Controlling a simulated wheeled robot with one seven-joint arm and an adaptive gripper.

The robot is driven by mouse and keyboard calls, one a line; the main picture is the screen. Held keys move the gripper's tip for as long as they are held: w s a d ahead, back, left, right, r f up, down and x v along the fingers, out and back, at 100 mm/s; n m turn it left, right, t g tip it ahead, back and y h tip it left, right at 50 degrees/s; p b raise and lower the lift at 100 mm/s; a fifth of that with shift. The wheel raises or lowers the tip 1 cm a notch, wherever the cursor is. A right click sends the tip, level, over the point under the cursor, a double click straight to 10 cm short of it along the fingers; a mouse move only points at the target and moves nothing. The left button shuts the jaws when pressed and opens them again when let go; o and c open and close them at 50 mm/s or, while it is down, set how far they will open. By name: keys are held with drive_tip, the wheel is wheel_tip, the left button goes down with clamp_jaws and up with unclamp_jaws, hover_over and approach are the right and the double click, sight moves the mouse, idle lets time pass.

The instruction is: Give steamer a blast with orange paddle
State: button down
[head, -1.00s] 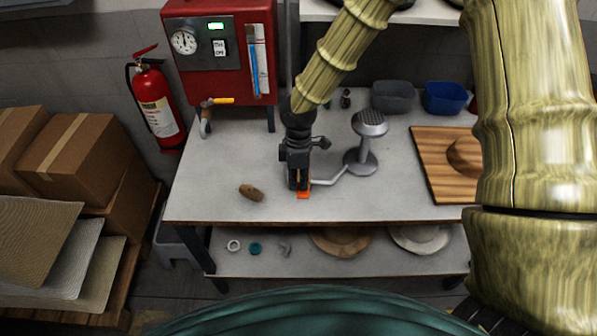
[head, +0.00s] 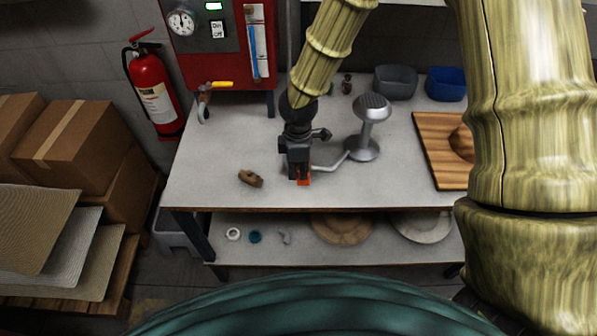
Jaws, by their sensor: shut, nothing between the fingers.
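The steamer (head: 372,106) is a grey metal stand with a round perforated head on a disc base, upright on the table. A thin grey lever (head: 332,166) runs from its base to the left and ends at the orange paddle (head: 303,181). My gripper (head: 300,178) points down right over the paddle and hides most of it. Its fingers are together and hold nothing. It seems to touch the paddle from above, but I cannot tell for sure.
A brown lump (head: 251,178) lies left of my gripper. A wooden board (head: 428,140) is at the right. A red boiler box (head: 222,65) with a gauge stands at the back left. Grey (head: 396,82) and blue bins (head: 446,85) stand at the back.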

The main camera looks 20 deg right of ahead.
sight(298, 177)
drive_tip(key=shift+s+f, duration=0.35)
drive_tip(key=shift+f, duration=0.45)
drive_tip(key=shift+r, duration=0.2)
idle(3.6)
drive_tip(key=shift+r+p, duration=0.7)
drive_tip(key=shift+p, duration=0.05)
drive_tip(key=shift+r, duration=0.1)
drive_tip(key=r+p, duration=0.4)
drive_tip(key=shift+w+r, duration=0.1)
drive_tip(key=shift+w, duration=0.1)
drive_tip(key=shift+w+r+b, duration=0.15)
drive_tip(key=shift+b, duration=0.2)
wheel_tip(298, 177, up, 9)
drive_tip(key=b, duration=0.2)
drive_tip(key=shift+w+d, duration=0.15)
drive_tip(key=shift+w, duration=0.15)
